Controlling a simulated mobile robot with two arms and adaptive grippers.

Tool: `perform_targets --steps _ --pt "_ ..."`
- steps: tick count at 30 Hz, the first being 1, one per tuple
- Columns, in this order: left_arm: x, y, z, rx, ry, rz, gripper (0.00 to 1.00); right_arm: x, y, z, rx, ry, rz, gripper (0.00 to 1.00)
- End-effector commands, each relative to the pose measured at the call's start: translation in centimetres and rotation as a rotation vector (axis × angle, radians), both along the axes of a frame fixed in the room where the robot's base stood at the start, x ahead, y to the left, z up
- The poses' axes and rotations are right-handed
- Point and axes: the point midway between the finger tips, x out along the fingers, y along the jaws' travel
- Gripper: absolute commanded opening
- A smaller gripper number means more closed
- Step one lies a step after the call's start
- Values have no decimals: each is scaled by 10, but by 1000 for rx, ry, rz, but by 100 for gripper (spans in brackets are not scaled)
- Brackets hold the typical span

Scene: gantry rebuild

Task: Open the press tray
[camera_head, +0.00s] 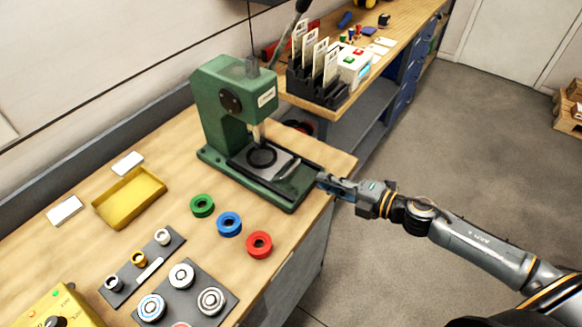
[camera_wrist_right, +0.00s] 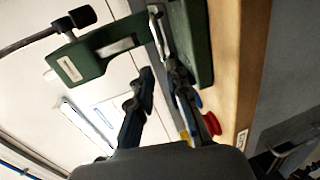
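The green press (camera_head: 235,105) stands on the wooden bench, and part of it shows in the right wrist view (camera_wrist_right: 90,58). Its press tray (camera_head: 280,160), a grey plate with a black ring (camera_head: 262,157) on it, lies between dark rails on the base, under the ram. A small handle (camera_head: 290,167) is at the tray's front side. My right gripper (camera_head: 322,180) is at the front end of the press base, apart from the handle. In the right wrist view its two fingers (camera_wrist_right: 160,85) are spread, with nothing seen between them. My left gripper is not in view.
Green (camera_head: 202,205), blue (camera_head: 229,224) and red (camera_head: 259,244) rings lie on the bench near the press. A yellow tray (camera_head: 130,197) is farther left. A black rack of cards (camera_head: 318,85) stands on the bench behind.

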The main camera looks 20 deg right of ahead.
Motion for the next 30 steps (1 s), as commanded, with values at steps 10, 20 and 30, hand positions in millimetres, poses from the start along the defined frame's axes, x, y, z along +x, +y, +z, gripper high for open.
perform_targets --steps 10,20,30 --pt "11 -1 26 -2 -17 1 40 56 42 -10 4 -2 -4 17" --pt "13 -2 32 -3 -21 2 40 86 66 -21 3 0 -1 17" --pt "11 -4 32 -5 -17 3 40 88 68 -23 0 0 -2 17"
